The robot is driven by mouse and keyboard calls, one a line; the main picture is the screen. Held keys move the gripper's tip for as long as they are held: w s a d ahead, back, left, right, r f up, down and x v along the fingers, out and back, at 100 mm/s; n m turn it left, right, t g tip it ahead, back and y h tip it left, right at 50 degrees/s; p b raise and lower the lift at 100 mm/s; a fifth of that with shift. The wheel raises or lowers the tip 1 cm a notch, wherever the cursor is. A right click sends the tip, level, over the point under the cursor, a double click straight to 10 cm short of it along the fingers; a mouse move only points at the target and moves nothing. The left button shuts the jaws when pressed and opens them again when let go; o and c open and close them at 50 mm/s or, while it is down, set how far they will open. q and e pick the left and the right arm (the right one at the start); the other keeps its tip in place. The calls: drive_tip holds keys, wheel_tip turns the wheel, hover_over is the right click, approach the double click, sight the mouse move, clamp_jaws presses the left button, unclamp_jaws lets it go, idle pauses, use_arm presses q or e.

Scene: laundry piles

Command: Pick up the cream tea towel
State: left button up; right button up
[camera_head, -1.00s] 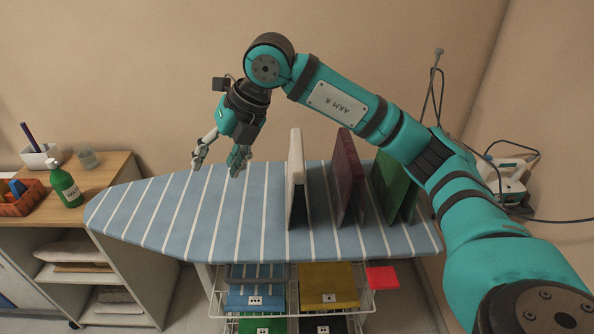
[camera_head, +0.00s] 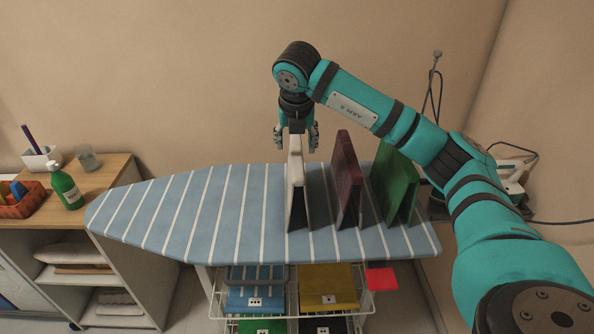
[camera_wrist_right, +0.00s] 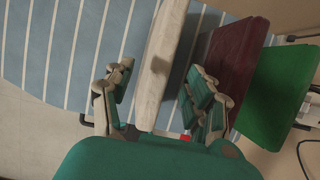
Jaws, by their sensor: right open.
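The cream tea towel (camera_head: 295,190) stands folded and upright like a tent on the ironing board, left of two other folded cloths. My right gripper (camera_head: 296,140) is above its far top end, pointing down, with a finger on each side. In the right wrist view the cream towel (camera_wrist_right: 160,75) runs between the fingers of the open right gripper (camera_wrist_right: 161,85), with a visible gap on the left; I cannot tell if the right finger touches it. My left gripper is not in view.
A maroon cloth (camera_head: 347,185) and a green cloth (camera_head: 396,180) stand to the right on the striped blue ironing board (camera_head: 190,215). The board's left half is clear. A basket (camera_head: 365,305) with folded cloths is below. A green bottle (camera_head: 66,187) stands on the left cabinet.

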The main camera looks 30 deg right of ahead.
sight(297, 152)
drive_tip(key=p+x, duration=0.2)
drive_tip(key=x, duration=0.4)
drive_tip(key=shift+d+r, duration=0.1)
drive_tip(key=shift+d, duration=0.1)
drive_tip(key=shift+f+b, duration=0.25)
drive_tip(key=shift+b, duration=0.15)
idle(0.4)
clamp_jaws()
